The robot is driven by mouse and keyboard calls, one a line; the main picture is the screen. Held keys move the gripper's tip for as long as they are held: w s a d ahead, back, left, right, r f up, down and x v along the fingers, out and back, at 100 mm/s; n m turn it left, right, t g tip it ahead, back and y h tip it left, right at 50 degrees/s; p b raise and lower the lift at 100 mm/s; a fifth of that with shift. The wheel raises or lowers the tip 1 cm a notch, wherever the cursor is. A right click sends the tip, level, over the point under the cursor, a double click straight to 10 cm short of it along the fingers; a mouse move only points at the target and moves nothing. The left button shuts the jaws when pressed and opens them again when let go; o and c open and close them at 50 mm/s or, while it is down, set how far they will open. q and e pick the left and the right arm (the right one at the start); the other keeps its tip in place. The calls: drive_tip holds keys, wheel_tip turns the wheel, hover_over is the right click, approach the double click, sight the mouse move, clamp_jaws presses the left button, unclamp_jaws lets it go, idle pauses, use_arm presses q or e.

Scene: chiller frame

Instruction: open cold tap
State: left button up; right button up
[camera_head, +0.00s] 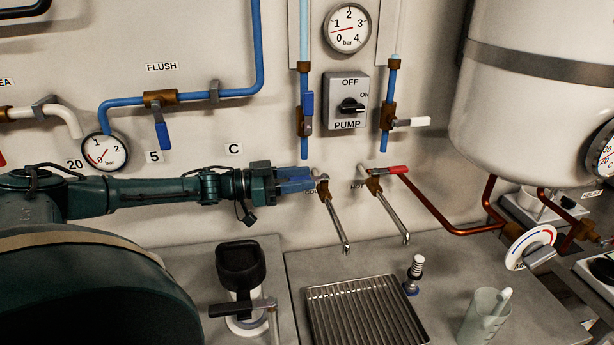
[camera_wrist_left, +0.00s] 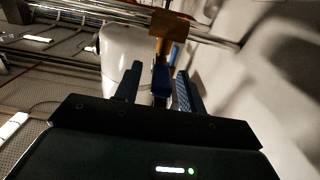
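The cold tap (camera_head: 324,190) is on the wall, with a brass body and a chrome spout slanting down over the drain grid. Its label is partly hidden by my gripper. My left gripper (camera_head: 298,179) reaches in from the left, with its fingers at the tap's handle end. In the left wrist view, the blue handle (camera_wrist_left: 161,82) lies between the two fingers of the left gripper (camera_wrist_left: 158,88), with small gaps showing on both sides. The brass tap body (camera_wrist_left: 170,24) is just beyond. My right gripper is not in view.
The hot tap (camera_head: 374,184) with a red lever stands close on the right. Below are a drain grid (camera_head: 366,312), a black-topped holder (camera_head: 240,265) and a clear jug (camera_head: 482,318). A white tank (camera_head: 535,110) hangs at the right. Blue pipes and the pump switch (camera_head: 346,100) are above.

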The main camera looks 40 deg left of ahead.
use_arm(q)
drive_tip(key=shift+x, duration=0.9)
clamp_jaws()
